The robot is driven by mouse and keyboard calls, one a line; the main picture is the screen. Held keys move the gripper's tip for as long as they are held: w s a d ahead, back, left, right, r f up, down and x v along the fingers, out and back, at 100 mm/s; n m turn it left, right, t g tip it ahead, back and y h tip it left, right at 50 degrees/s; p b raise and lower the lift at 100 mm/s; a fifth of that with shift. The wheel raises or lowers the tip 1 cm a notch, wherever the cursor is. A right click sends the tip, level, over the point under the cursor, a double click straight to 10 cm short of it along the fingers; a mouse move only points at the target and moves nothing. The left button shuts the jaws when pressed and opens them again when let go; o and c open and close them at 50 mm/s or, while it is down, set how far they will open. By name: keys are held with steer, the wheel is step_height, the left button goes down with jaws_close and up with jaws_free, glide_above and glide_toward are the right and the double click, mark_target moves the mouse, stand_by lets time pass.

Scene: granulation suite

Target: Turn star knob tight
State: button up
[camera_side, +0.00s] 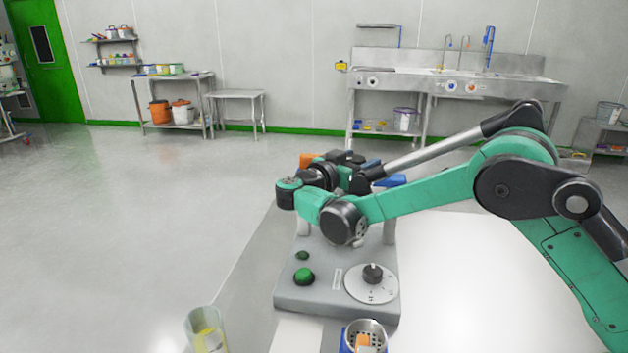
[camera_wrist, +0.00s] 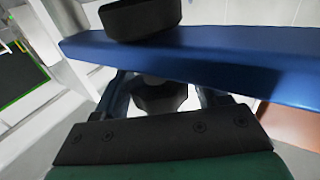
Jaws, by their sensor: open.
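A grey machine (camera_side: 330,292) stands on the pale bench, with posts rising from its base and a blue bar (camera_side: 393,181) near their top. In the wrist view the blue bar (camera_wrist: 205,68) crosses the upper half. A round black knob (camera_wrist: 140,18) sits above it. A dark faceted knob (camera_wrist: 160,97), which looks like the star knob, shows below the bar between my fingers. My gripper (camera_wrist: 165,88) is open, one finger on each side of the faceted knob. The bar hides the fingertips, so contact cannot be told. In the side view my arm covers this area.
The machine base carries green buttons (camera_side: 304,276) and a dial with a black pointer knob (camera_side: 373,274). A beaker with yellow contents (camera_side: 206,332) and a perforated cup (camera_side: 365,332) stand close in front. The white bench on the right is clear beneath my arm.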

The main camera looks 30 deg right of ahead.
steer(key=v, duration=0.4)
steer(key=shift+s+a, duration=0.1)
steer(key=shift+a, duration=0.2)
steer(key=o, duration=0.3)
step_height(320, 180, up, 6)
steer(key=shift+w+d+f+n+t+y, duration=0.35)
steer(key=shift+d+f+n+t, duration=0.25)
steer(key=shift+d+f+t, duration=0.3)
steer(key=shift+w+d+f+n+t+y, duration=0.3)
steer(key=shift+d+f+n+t, duration=0.3)
steer(key=shift+d+f+t, duration=0.4)
steer(key=shift+w+d+f+n+t+y, duration=0.3)
steer(key=shift+d+f+n+t, duration=0.4)
steer(key=shift+f, duration=0.3)
